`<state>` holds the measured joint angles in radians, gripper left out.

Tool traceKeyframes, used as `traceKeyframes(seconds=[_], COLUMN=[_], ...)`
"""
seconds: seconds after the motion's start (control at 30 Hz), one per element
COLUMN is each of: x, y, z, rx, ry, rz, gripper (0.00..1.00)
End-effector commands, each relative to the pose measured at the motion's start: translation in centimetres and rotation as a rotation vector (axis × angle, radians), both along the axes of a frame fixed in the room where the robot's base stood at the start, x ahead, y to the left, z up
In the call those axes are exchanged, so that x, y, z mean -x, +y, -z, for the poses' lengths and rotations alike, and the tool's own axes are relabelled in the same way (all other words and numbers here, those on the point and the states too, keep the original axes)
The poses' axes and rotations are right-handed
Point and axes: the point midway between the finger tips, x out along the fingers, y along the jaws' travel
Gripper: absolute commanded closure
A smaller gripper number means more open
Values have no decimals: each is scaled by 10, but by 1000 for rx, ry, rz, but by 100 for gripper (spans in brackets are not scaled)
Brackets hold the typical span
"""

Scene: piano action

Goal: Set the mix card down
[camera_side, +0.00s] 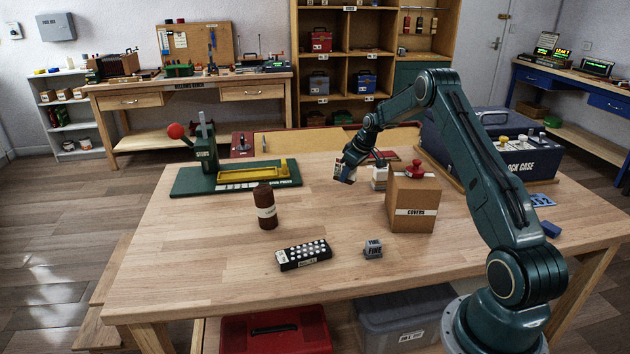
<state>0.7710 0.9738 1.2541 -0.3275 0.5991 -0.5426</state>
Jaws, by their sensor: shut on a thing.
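My gripper (345,172) hangs over the far middle of the wooden table (200,262), just left of the white-sided item behind the covers box. It is shut on a small pale piece with dark marks, which I take to be the mix card (340,170). The card's face and writing are too small to read, and the jaws hide part of it. The card appears held above the tabletop, though the exact gap cannot be told.
The brown covers box (411,205) with a red knob stands right of my gripper. A green press (235,180), brown roll (265,207), black studded block (303,254) and small grey block (373,249) stand on the table. The blue case (490,140) is at right. The table's middle is clear.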

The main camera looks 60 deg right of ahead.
Motion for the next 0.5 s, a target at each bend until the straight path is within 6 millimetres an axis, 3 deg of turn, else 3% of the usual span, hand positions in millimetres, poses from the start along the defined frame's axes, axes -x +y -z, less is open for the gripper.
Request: traceKeyframes(seconds=[0.5], x=[0], y=[0], z=[24], rx=[-1], ry=[0], rz=[1], gripper=[90])
